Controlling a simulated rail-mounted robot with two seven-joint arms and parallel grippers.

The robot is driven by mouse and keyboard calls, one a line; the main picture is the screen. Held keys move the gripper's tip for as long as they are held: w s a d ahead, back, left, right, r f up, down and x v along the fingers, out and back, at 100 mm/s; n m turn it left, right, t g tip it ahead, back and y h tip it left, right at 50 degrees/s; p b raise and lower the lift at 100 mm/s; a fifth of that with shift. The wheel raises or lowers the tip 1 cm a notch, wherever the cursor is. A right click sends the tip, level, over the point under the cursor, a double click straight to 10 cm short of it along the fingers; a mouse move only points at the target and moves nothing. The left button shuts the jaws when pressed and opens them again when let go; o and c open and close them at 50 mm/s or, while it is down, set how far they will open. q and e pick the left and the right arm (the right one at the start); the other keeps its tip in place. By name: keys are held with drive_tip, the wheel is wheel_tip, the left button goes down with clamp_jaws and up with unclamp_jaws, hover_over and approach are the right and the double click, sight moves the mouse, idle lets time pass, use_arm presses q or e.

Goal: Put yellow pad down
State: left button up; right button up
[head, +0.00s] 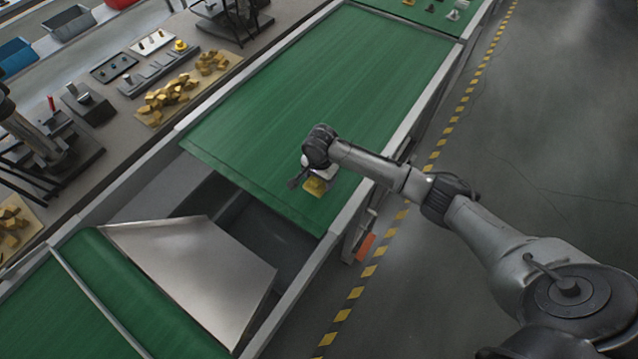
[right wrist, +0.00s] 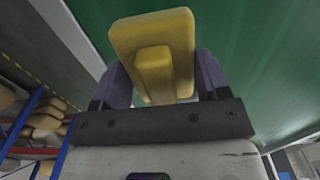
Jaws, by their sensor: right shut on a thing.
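The yellow pad (right wrist: 153,55) is a block with a narrower raised part, held between the two fingers of my right gripper (right wrist: 160,78) in the right wrist view. In the head view the yellow pad (head: 316,186) shows just below my right gripper (head: 311,178), over the near end of the green conveyor belt (head: 330,90). I cannot tell whether the pad touches the belt. My left gripper is not in view.
A gap with a sloped metal chute (head: 195,270) lies between this belt and a lower green belt (head: 85,290). The belt around the pad is clear. A bench at the left holds several yellow pieces (head: 170,97) and trays. Striped floor tape (head: 430,160) runs at the right.

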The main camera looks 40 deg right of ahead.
sight(319, 184)
drive_tip(key=shift+w+f, duration=0.2)
drive_tip(key=shift+f, duration=1.9)
drive_tip(key=shift+f, duration=0.1)
drive_tip(key=o, duration=0.9)
